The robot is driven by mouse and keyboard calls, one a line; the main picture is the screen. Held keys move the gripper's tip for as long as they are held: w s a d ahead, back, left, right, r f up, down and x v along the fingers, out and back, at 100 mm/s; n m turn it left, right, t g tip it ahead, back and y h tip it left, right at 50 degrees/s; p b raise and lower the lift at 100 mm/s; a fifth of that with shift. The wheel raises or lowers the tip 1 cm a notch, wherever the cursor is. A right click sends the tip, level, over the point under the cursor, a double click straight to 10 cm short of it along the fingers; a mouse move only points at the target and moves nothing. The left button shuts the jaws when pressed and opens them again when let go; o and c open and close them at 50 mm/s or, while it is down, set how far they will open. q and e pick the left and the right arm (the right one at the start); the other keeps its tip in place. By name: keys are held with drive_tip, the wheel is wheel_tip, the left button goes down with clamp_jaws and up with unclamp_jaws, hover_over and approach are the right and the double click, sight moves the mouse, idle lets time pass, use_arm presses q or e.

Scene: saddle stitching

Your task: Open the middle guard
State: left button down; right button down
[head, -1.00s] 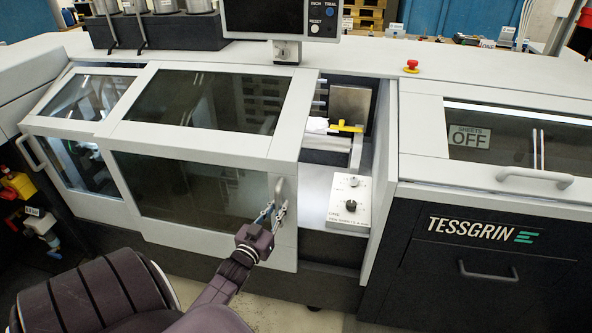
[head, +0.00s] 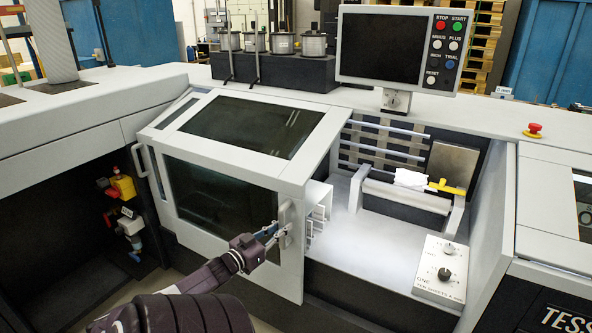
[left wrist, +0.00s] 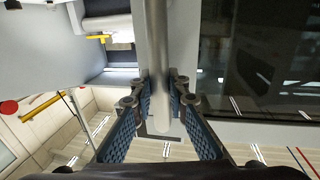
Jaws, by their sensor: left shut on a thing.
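The middle guard (head: 290,185) is a light grey sliding cover with dark windows. It stands to the left of a wide bay that lies open beside it. Its upright handle (head: 286,218) is near its right edge. My left gripper (head: 276,234) is shut on this handle. In the left wrist view the handle (left wrist: 154,45) is a grey bar running between the two blue-padded fingers of the gripper (left wrist: 160,100). My right gripper is not in view.
The bay holds a control box (head: 440,270) with knobs, a yellow lever (head: 446,188) and metal rods (head: 390,128). A control panel with screen (head: 395,48) stands above. A red emergency button (head: 533,129) sits to the right. Another handle (head: 142,160) shows at the far left.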

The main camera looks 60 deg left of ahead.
use_arm(q)
drive_tip(key=shift+s+a, duration=0.25)
drive_tip(key=shift+a, duration=0.2)
drive_tip(key=c, duration=1.8)
unclamp_jaws()
drive_tip(key=shift+f, duration=0.1)
drive_tip(key=shift+c, duration=0.2)
drive_tip(key=v, duration=1.2)
